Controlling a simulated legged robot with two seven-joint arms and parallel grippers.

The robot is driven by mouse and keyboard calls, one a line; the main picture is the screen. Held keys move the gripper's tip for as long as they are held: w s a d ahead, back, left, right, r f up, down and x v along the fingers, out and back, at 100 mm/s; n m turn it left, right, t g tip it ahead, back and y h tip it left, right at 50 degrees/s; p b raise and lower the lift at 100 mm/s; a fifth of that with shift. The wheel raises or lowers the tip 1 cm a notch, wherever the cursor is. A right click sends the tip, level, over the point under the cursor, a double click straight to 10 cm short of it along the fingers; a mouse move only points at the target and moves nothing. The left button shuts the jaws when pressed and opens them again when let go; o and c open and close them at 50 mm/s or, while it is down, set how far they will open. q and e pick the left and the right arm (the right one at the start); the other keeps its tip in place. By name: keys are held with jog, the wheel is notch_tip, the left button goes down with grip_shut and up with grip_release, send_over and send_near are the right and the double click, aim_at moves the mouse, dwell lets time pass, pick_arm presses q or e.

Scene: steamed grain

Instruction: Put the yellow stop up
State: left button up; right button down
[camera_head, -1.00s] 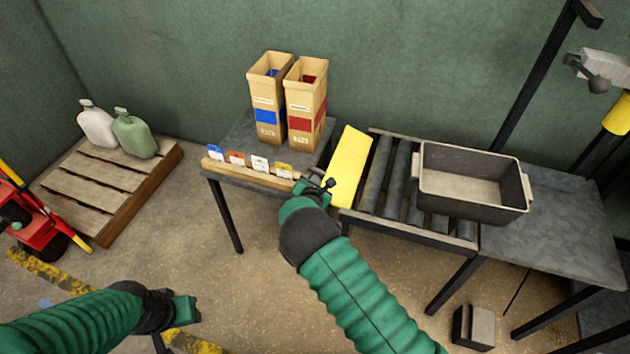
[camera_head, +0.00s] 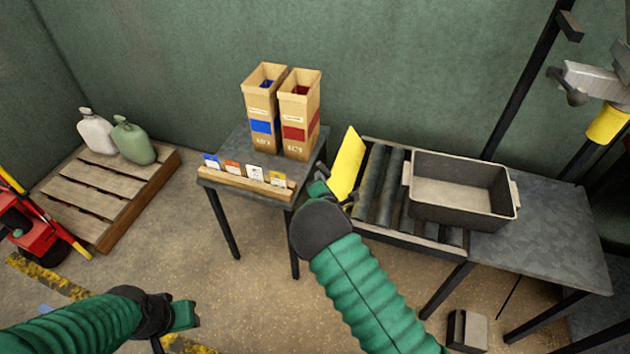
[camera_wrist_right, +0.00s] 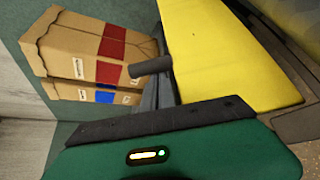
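The yellow stop (camera_head: 347,164) is a flat yellow plate at the left end of the roller conveyor (camera_head: 385,190). It stands steeply tilted, its upper edge away from the rollers' surface. My right gripper (camera_head: 328,190) is at the plate's near lower corner, on its left side. In the right wrist view the yellow stop (camera_wrist_right: 225,50) fills the upper right, close to the gripper, with a dark rod beside it. The right fingertips are hidden, so I cannot tell their opening. My left gripper (camera_head: 184,316) is low at the left, far from the stop; its fingers are unclear.
A grey bin (camera_head: 460,190) sits on the rollers, right of the stop. A small table (camera_head: 232,160) at the left holds two tall cartons (camera_head: 280,112) and a wooden card rack (camera_head: 245,182). A gap separates the table and conveyor. A pallet (camera_head: 105,190) stands far left.

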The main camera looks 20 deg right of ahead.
jog(key=s+d+r+m+t, duration=0.2)
jog(key=d, duration=0.1)
jog(key=s+d+r+m+t+y, duration=0.1)
jog(key=d+m, duration=0.1)
jog(key=shift+s+d, duration=0.15)
jog(key=shift+s, duration=0.1)
jog(key=shift+s+d+r+m+b, duration=0.1)
jog(key=shift+s+d+m+b, duration=0.1)
jog(key=shift+m+b, duration=0.1)
jog(key=shift+s+d, duration=0.3)
jog(key=shift+d, duration=0.3)
